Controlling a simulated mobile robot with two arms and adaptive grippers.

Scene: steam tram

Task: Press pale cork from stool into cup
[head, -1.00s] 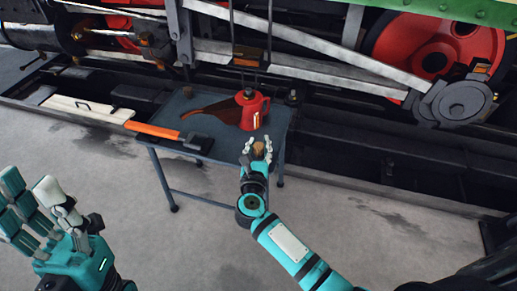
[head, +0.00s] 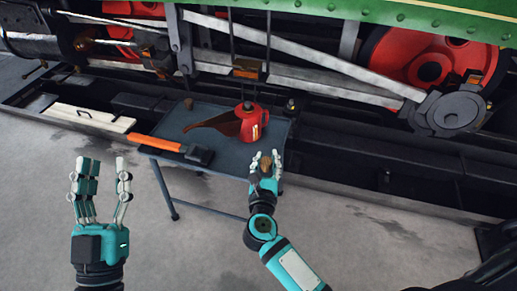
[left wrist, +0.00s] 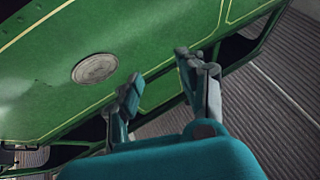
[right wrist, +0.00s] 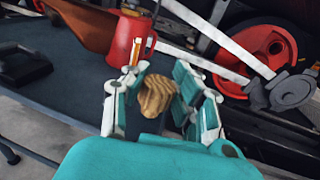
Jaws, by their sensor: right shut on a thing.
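A pale tan cork (right wrist: 155,97) with striped grain is between the fingers of my right gripper (right wrist: 157,92), which is shut on it. In the head view the cork (head: 265,163) is small, held at the front right edge of the dark stool (head: 230,161). My left gripper (head: 102,177) is open and empty, fingers up, left of the stool. It also shows empty in the left wrist view (left wrist: 160,85). A small dark piece (head: 291,104) at the stool's back right corner may be the cup; it is too small to tell.
A red can (head: 252,122) with a brown spout stands on the stool. A hammer-like tool with an orange handle (head: 158,143) lies at its left edge. A small brown piece (head: 188,103) is at the back left. The locomotive's rods and red wheel are behind.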

